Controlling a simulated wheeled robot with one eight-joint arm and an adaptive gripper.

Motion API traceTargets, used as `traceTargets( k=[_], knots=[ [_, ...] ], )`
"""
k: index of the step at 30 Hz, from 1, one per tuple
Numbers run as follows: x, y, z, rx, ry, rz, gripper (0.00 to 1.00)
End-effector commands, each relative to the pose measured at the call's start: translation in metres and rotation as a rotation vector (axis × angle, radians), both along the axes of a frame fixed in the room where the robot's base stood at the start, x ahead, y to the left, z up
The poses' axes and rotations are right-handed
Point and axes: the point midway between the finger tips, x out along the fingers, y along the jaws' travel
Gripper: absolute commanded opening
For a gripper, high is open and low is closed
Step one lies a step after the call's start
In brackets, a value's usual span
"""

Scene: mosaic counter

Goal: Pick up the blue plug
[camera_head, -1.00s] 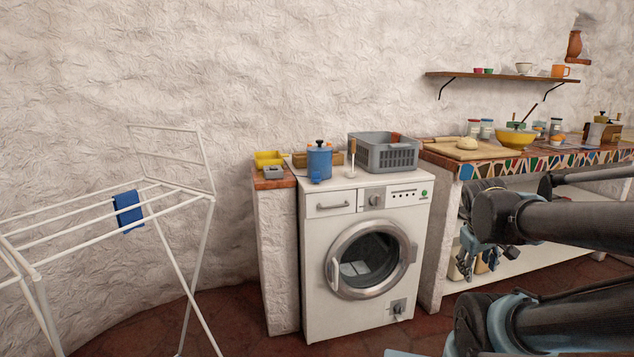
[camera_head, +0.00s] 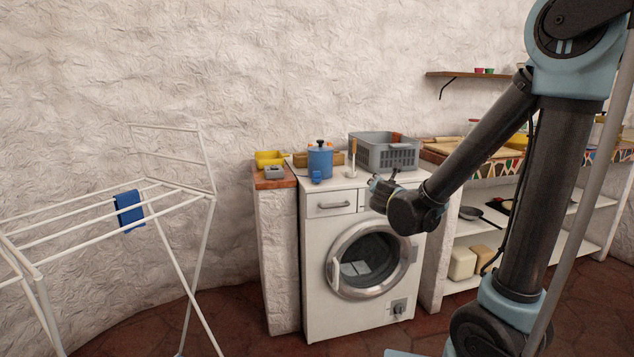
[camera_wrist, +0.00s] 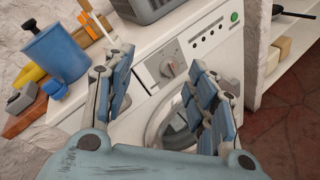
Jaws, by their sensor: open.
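A small blue piece (camera_head: 316,178), probably the blue plug, sits on the washing machine's top at the foot of a blue canister (camera_head: 320,161) with a dark knob. The small blue piece also shows in the wrist view (camera_wrist: 55,89); I cannot tell whether it is separate from the canister. My gripper (camera_head: 378,184) is in front of the washing machine's upper front, right of the blue piece and apart from it. In the wrist view my gripper (camera_wrist: 160,65) has its padded fingers spread, with nothing between them but the machine's front panel behind.
The white washing machine (camera_head: 330,235) also bears a grey basket (camera_head: 388,156) and an upright wooden-handled tool (camera_head: 352,160). A yellow tray (camera_head: 268,158) and grey block (camera_head: 273,172) sit on the ledge to the left. A drying rack (camera_head: 170,205) with blue cloth (camera_head: 129,208) stands far left.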

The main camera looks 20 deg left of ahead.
Motion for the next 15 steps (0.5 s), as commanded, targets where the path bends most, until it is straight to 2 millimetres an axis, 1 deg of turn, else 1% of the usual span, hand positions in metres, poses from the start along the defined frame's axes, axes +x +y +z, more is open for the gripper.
traceTargets(
  k=[1, 2, 3, 5, 6, 9, 12, 15],
  knots=[
    [-0.001, 0.027, 0.001, -0.066, -0.041, 0.066, 0.52],
    [-0.002, 0.042, 0.001, -0.11, -0.069, 0.102, 0.52],
    [-0.005, 0.062, 0.002, -0.167, -0.106, 0.152, 0.52],
    [-0.011, 0.089, 0.002, -0.251, -0.163, 0.22, 0.52],
    [-0.015, 0.106, 0.001, -0.301, -0.199, 0.261, 0.52],
    [-0.027, 0.142, -0.001, -0.411, -0.279, 0.346, 0.52],
    [-0.037, 0.167, -0.004, -0.489, -0.34, 0.403, 0.52],
    [-0.044, 0.182, -0.006, -0.535, -0.377, 0.437, 0.52]
  ],
)
